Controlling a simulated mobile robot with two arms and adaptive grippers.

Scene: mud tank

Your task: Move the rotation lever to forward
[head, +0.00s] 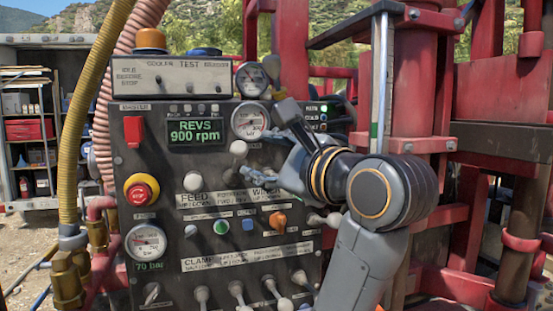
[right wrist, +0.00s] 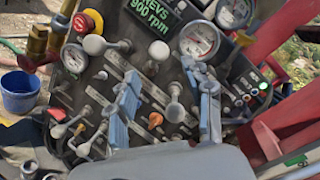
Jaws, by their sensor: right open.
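The rotation lever (head: 238,147) appears to be the middle one of the upper row on the black control panel (head: 160,200); its pale ball knob is raised above the printed labels. It also shows in the right wrist view (right wrist: 158,50). My right gripper (head: 248,165) is in front of the panel, just right of and below that knob, its fingers pointing left. In the right wrist view its two blue-grey fingers (right wrist: 168,100) are spread apart, with another lever's knob (right wrist: 175,112) between them in the picture. I cannot tell contact. My left gripper is out of view.
The feed lever (head: 192,182) stands to the left. An orange knob (head: 277,221) and a green button (head: 220,227) are below, with several small levers along the bottom. A red emergency stop (head: 140,190) and hoses are at left; red machine frames stand at right.

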